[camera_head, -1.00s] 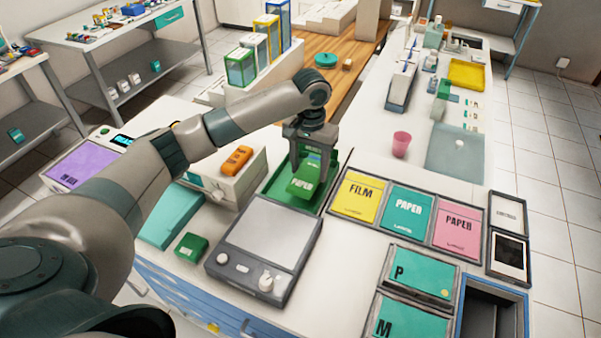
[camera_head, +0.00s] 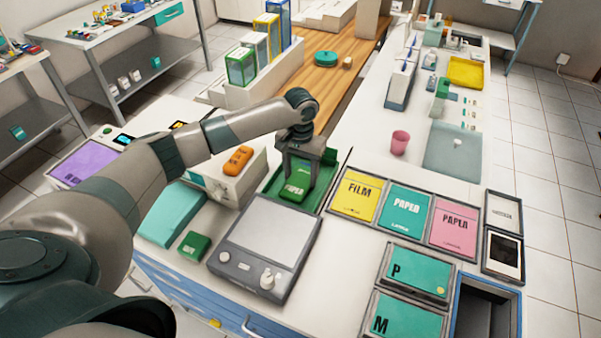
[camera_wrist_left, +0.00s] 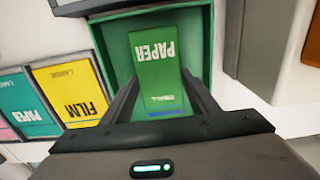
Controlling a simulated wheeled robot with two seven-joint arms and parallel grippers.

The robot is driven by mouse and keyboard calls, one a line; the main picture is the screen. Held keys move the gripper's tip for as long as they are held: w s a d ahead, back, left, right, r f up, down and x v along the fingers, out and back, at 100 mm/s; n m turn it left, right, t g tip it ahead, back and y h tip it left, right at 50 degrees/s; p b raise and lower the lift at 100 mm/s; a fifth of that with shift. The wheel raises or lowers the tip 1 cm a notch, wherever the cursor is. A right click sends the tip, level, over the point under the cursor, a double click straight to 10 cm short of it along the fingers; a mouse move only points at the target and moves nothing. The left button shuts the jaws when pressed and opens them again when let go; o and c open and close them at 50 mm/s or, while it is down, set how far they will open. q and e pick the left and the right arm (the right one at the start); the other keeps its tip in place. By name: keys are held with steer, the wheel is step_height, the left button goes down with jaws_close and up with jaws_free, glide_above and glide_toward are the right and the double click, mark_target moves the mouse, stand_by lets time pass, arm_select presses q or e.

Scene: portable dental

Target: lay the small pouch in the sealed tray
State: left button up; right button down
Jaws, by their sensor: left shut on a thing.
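The small pouch (camera_head: 296,189) is a green packet marked PAPER. My left gripper (camera_head: 297,181) is shut on it, pointing down over the green tray (camera_head: 271,189). In the left wrist view the pouch (camera_wrist_left: 156,70) sits between the two fingers, within the outline of the tray (camera_wrist_left: 107,49). The tray is dark green with a raised rim and lies behind the flat grey-topped device. I cannot tell whether the pouch touches the tray floor. My right gripper is not in view.
Right of the tray lie yellow FILM (camera_head: 357,194), teal PAPER (camera_head: 405,212) and pink PAPER (camera_head: 454,223) packs in dark frames. A white box with an orange item (camera_head: 238,158) stands close on the left. The grey-topped device (camera_head: 265,232) is in front.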

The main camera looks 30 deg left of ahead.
mark_target(301, 178)
arm_select(q)
steer(key=shift+f, duration=0.3)
steer(key=o, duration=1.1)
steer(key=shift+f, duration=0.15)
steer(key=shift+c, duration=0.2)
steer(key=shift+r+b, duration=0.3)
steer(key=shift+r, duration=0.6)
step_height(301, 178, up, 11)
steer(key=b, duration=0.2)
steer(key=shift+f, duration=0.2)
